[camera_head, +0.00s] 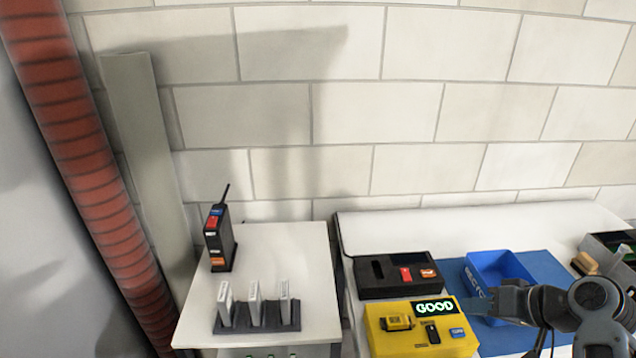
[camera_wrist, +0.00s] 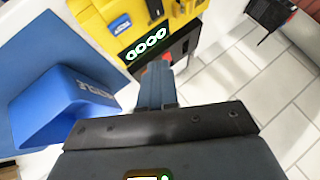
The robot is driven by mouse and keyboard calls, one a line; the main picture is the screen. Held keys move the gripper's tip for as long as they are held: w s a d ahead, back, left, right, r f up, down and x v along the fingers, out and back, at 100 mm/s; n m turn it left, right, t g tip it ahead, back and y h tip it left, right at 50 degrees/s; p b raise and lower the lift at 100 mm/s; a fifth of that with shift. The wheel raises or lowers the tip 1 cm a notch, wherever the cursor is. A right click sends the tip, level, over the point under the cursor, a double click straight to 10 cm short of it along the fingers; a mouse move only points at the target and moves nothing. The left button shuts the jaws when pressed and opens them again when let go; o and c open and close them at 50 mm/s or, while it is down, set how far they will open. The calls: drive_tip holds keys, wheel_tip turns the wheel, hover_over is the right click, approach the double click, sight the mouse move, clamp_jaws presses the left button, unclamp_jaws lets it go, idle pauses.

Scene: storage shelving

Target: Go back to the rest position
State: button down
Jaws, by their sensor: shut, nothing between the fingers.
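My gripper (camera_head: 482,305) is at the lower right of the head view, with my arm reaching in from the right. It is shut and empty, its fingers just right of the yellow box's GOOD display and in front of the blue bin. In the wrist view the closed blue-grey fingers (camera_wrist: 156,84) point toward the yellow box (camera_wrist: 110,28). I cannot tell the exact gap to the box. The yellow box (camera_head: 385,348) has a lit green GOOD sign and a small yellow item on top.
A blue bin (camera_head: 497,268) stands on a blue mat (camera_head: 545,272), beside a black box (camera_head: 373,288) with a red button. The left white table (camera_head: 275,240) holds a black radio (camera_head: 219,245) and a grey rack (camera_head: 240,328) with white upright pieces. A brick wall is behind.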

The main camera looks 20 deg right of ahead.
drive_tip(key=s+a+f+t+h, duration=0.1)
drive_tip(key=s+a+f+h, duration=0.15)
drive_tip(key=s+a, duration=0.45)
drive_tip(key=s+a+f+t+h, duration=0.1)
drive_tip(key=s+a+f, duration=0.3)
drive_tip(key=a, duration=0.6)
drive_tip(key=s+a+r+n+t, duration=0.2)
drive_tip(key=s+r, duration=0.6)
drive_tip(key=s, duration=0.1)
drive_tip(key=s+a+r+n+t, duration=0.2)
drive_tip(key=s+r+n, duration=0.1)
drive_tip(key=s+r, duration=0.6)
drive_tip(key=shift+s+a+r, duration=0.2)
drive_tip(key=shift+s, duration=0.1)
